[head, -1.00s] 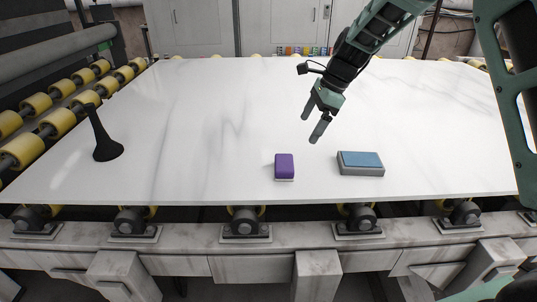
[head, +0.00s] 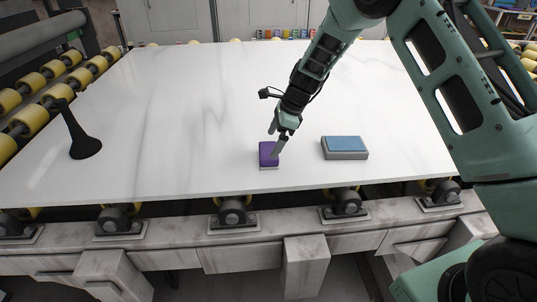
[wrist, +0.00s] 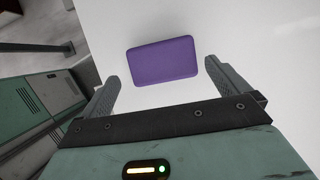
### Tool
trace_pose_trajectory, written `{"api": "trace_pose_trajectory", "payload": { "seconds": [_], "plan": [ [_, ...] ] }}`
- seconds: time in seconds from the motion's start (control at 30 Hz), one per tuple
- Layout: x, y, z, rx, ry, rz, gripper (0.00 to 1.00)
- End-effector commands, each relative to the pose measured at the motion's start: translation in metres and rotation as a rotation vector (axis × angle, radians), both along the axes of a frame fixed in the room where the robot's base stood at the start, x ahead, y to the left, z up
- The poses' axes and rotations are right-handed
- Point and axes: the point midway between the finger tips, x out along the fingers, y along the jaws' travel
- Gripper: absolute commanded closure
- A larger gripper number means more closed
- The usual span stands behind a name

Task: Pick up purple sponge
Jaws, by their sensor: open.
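The purple sponge (head: 268,153) lies flat on the white stone slab (head: 200,110), near its front edge. It has a purple top and a pale base. My gripper (head: 275,142) is just above and behind the sponge in the head view, its fingers covering part of the sponge's upper right. In the wrist view, the sponge (wrist: 162,61) sits ahead of the open jaws (wrist: 160,84), roughly centred between the two fingers. The jaws are empty. I cannot tell whether a fingertip touches the sponge.
A blue-topped grey block (head: 345,147) lies to the right of the sponge. A black cone-shaped tool (head: 83,145) stands at the slab's left. Yellow rollers (head: 62,91) line the left side. The slab's front edge is close to the sponge; the slab behind is clear.

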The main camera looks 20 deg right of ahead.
Motion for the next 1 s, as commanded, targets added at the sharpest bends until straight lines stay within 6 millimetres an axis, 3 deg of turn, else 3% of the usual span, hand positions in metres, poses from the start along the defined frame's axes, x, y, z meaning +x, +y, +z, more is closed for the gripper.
{"api": "trace_pose_trajectory", "payload": {
  "seconds": [0.33,0.63,0.67,0.77,1.0],
  "plan": [
    [0.006,0.016,-0.042,0.001,0.003,0.002,0.0],
    [0.007,0.018,-0.048,0.0,0.0,0.001,0.0],
    [0.007,0.018,-0.048,0.0,0.0,0.001,0.03],
    [0.007,0.018,-0.048,0.0,0.0,0.0,0.31],
    [0.007,0.018,-0.047,0.0,0.001,0.0,0.31]
  ]
}}
